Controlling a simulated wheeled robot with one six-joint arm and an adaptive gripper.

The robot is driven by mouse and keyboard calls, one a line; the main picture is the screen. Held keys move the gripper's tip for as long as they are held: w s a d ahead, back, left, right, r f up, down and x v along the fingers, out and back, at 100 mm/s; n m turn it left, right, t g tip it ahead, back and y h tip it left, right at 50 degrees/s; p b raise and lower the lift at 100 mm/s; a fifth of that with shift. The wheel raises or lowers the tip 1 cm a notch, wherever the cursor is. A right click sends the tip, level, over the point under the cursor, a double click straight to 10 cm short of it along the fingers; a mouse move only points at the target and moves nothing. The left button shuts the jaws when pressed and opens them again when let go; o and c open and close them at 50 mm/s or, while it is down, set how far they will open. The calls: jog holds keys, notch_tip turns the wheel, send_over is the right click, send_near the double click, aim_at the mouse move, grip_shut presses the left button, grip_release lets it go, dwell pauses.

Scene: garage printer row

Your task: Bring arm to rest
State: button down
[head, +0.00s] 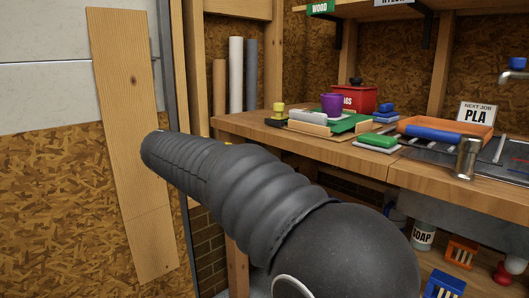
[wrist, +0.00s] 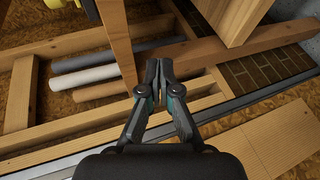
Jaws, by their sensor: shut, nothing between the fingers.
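My gripper (wrist: 158,68) shows in the wrist view with its two fingertips together and nothing between them. It hangs in free air in front of wall studs and several rolls or tubes. In the head view my dark, ribbed arm reaches from the bottom right up to the left, past the left end of the workbench (head: 235,125). The gripper itself cannot be made out in the head view.
On the bench are a red box (head: 353,98), a purple cup (head: 331,106), an orange tray (head: 445,133) and a metal can (head: 467,158). A tall wooden plank (head: 128,80) leans on the left wall. Upright tubes (head: 235,75) stand behind the bench's left end.

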jog(key=s+d+f+m+g+y+p, duration=0.1)
jog(key=s+d+f+m+g+y, duration=0.25)
jog(key=s+d+f+g, duration=0.7)
jog(key=s+d+f+m+t+p, duration=0.1)
jog(key=s+d+f+m, duration=0.1)
jog(key=s+d, duration=0.3)
jog(key=s+d+f+m+t+y+p, duration=0.1)
jog(key=s+d+m, duration=0.3)
jog(key=s, duration=0.8)
jog(key=s+d+f+m+t+y+p, duration=0.1)
jog(key=s+d+f+m, duration=0.1)
jog(key=s+d, duration=0.6)
jog(key=shift+s+f+m, duration=0.3)
jog(key=shift+s+m, duration=0.35)
jog(key=shift+s, duration=0.2)
